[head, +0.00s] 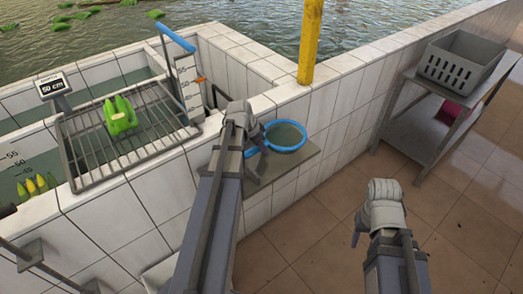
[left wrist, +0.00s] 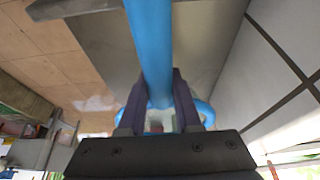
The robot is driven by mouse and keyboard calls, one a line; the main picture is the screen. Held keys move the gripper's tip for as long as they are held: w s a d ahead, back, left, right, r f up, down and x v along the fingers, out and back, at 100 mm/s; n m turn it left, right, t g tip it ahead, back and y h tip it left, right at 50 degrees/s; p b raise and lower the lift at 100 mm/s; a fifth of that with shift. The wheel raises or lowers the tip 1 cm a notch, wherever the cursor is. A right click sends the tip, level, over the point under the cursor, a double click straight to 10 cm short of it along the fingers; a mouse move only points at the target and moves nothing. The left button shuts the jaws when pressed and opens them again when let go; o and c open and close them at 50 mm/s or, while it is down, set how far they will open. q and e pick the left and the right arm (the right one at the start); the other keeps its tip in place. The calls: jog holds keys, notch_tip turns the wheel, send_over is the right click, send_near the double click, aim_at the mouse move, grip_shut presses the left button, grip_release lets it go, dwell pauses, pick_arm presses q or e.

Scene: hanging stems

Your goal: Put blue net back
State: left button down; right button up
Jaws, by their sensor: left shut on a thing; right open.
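The blue net's round rim (head: 285,149) shows in the head view over a grey ledge on the tiled wall. I cannot tell whether it rests on the ledge. My left gripper (head: 247,145) is at the net's left side, its fingers mostly hidden by the arm. In the left wrist view the blue net's bar (left wrist: 152,45) runs between the fingers of my left gripper (left wrist: 158,95), which is shut on it. My right gripper (head: 360,232) is open and empty, above the tiled floor.
The grey ledge (head: 300,168) juts from the white tiled wall (head: 345,110). A yellow post (head: 310,40) stands on the wall. A wire rack (head: 90,150) holds a green bunch (head: 121,116). A grey crate (head: 461,62) sits on a metal table at right. The floor (head: 300,240) is clear.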

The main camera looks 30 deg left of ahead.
pick_arm(q)
jog(key=shift+f, duration=0.15)
jog(key=c, duration=0.6)
grip_release()
jog(key=shift+s+r+p, duration=0.15)
jog(key=shift+r+p, duration=0.4)
jog(key=shift+r, duration=0.15)
jog(key=p+v, duration=1)
jog(key=v, duration=0.1)
jog(key=shift+a, duration=0.1)
jog(key=shift+f, duration=0.1)
